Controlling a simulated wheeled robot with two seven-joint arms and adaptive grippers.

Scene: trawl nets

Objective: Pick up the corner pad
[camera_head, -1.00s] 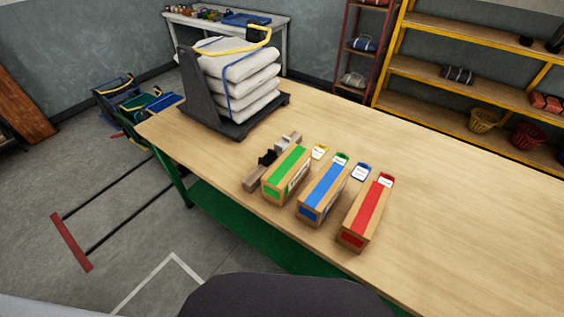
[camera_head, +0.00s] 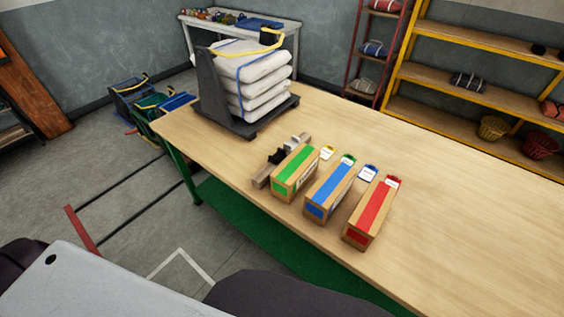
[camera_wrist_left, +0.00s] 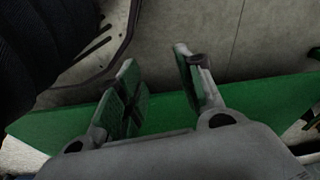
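A small wooden rack (camera_head: 264,180) lies on the table left of the green-striped box. It carries a black angular piece (camera_head: 276,157) and a grey-white piece (camera_head: 293,143); I cannot tell for sure which is the corner pad. A stack of white sacks (camera_head: 262,72) stands on a dark stand (camera_head: 213,92), with a yellow strap and a dark piece (camera_head: 269,36) on top. My left gripper (camera_wrist_left: 156,60) is open and empty in the left wrist view, above the floor and a green surface, away from these things. My right gripper is out of view.
Three cardboard boxes with green (camera_head: 296,171), blue (camera_head: 329,188) and red (camera_head: 374,213) stripes stand on the wooden table (camera_head: 460,220), with small tags behind them. The table's right side is clear. Crates (camera_head: 150,105) stand on the floor at left.

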